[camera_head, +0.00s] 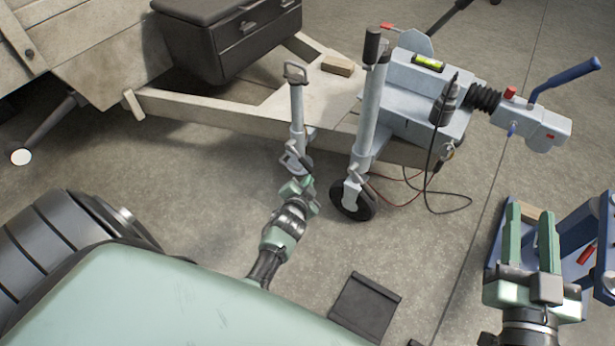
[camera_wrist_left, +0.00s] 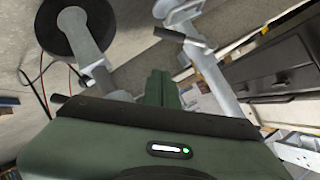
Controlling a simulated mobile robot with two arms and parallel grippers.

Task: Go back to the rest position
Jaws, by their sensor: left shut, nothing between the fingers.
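My left gripper (camera_head: 298,187) is shut and empty. In the head view it is just below the lower end of a grey metal prop stand (camera_head: 297,120); I cannot tell whether they touch. In the left wrist view the two green fingers (camera_wrist_left: 160,88) lie together, with the prop stand (camera_wrist_left: 208,72) beyond them to the right. My right gripper (camera_head: 530,228) is at the lower right, its two green fingers apart, with nothing visibly held between them.
The pale trailer frame (camera_head: 210,108) carries a dark drawer box (camera_head: 232,45) and a grey coupling (camera_head: 550,128). A jockey wheel (camera_head: 352,200) stands right of my left gripper, with loose cables nearby. A dark flat panel (camera_head: 366,305) lies on the floor. A blue stand (camera_head: 575,235) is behind my right gripper.

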